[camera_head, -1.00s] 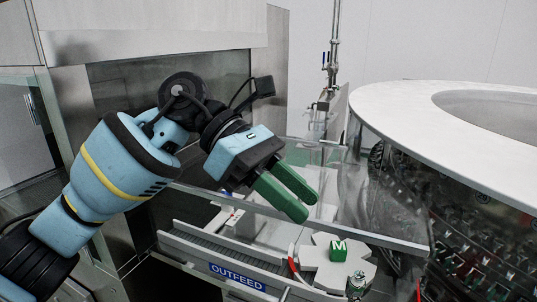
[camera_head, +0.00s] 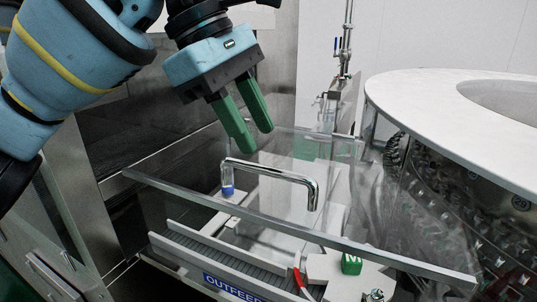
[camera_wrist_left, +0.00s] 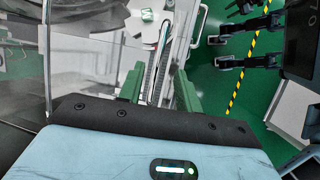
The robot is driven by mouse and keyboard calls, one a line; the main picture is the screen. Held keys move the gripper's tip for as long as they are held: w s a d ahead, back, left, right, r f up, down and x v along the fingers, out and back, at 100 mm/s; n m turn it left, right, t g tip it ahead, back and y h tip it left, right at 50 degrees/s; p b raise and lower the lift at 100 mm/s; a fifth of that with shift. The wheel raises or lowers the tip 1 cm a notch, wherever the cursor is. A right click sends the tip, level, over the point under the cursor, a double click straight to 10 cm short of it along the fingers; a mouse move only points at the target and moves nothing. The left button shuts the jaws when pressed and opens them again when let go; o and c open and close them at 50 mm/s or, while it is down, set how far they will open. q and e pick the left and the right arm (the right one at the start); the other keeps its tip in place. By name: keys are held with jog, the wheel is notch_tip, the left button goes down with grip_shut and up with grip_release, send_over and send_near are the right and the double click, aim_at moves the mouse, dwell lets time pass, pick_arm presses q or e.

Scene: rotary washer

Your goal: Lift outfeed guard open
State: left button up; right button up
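The outfeed guard (camera_head: 345,243) is a clear panel with a metal front edge, over the conveyor marked OUTFEED. Its chrome bar handle (camera_head: 270,171) stands on the panel near the middle of the head view. My left gripper (camera_head: 257,140) is above and behind the handle in that view, fingers pointing down, with a gap between its green fingers. In the left wrist view a shiny bar, seemingly the handle (camera_wrist_left: 161,62), lies between the two spread fingers, apart from both. Whether it is within finger depth is unclear. My right gripper is not in view.
A round white-topped rotary washer (camera_head: 440,100) stands at the right. The outfeed conveyor (camera_head: 215,250) runs below the guard, with a green M block (camera_head: 351,264) at its right end. A steel cabinet wall is at the left, close to my arm.

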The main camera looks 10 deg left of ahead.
aim_at(275, 169)
pick_arm(q)
jog(key=shift+x, duration=2.6)
jog(key=shift+c, duration=0.4)
grip_shut()
